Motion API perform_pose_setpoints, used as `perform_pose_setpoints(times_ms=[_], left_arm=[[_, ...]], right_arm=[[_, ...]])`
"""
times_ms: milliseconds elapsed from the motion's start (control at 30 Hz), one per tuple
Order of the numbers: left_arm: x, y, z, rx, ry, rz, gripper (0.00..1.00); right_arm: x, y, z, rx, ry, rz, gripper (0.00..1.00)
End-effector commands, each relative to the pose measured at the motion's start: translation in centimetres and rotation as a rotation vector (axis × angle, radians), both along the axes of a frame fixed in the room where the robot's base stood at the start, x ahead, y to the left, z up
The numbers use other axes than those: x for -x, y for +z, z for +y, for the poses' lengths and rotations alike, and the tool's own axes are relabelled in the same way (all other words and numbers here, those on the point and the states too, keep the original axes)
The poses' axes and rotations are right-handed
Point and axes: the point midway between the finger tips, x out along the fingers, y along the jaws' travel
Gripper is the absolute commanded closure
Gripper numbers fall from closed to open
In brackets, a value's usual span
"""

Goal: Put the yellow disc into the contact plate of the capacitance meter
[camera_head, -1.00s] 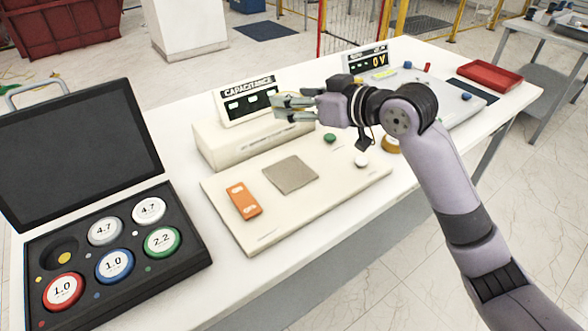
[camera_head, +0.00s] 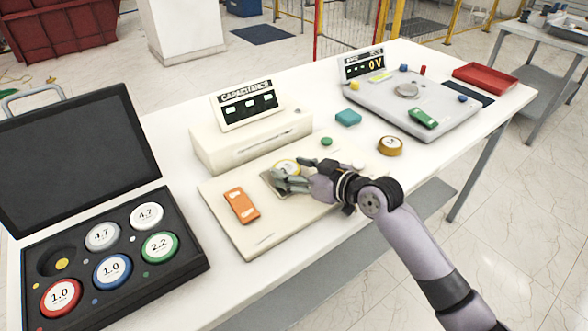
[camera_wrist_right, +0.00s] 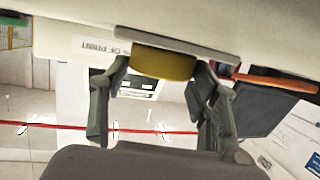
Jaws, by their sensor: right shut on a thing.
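My right gripper (camera_head: 283,181) is shut on the yellow disc (camera_head: 287,167) over the square metal contact plate (camera_head: 270,192) on the capacitance meter's cream base (camera_head: 265,240). In the right wrist view the yellow disc (camera_wrist_right: 163,63) sits between the two fingers, right by the grey contact plate (camera_wrist_right: 205,48). I cannot tell whether it touches the plate. The fingers hide part of the disc and plate in the head view. The meter's display (camera_head: 248,105) stands behind the base. My left gripper is not in view.
An orange piece (camera_head: 241,205) lies left of the plate, and a green button (camera_head: 326,141) lies behind it. A black case (camera_head: 190,262) with several discs stands at left. A brown-yellow disc (camera_head: 390,146), a teal block (camera_head: 347,118) and a grey tester (camera_head: 440,95) are at right.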

Motion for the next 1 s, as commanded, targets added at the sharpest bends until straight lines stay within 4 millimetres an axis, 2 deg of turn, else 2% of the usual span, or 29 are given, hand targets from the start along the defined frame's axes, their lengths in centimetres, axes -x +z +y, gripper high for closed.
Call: perform_pose_setpoints(times_ms=[300,333,600,1000], left_arm=[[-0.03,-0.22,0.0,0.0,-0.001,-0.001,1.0],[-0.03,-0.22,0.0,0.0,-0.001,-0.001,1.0],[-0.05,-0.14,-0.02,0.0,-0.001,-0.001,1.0],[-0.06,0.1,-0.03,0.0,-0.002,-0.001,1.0]], right_arm=[[-0.05,-0.08,0.02,-0.002,0.001,-0.005,0.82],[-0.03,-0.21,0.0,-0.001,0.0,-0.002,0.44],[-0.02,-0.12,0.0,-0.001,0.0,-0.002,0.26],[0.05,0.29,-0.11,-0.001,-0.001,-0.003,0.24]])
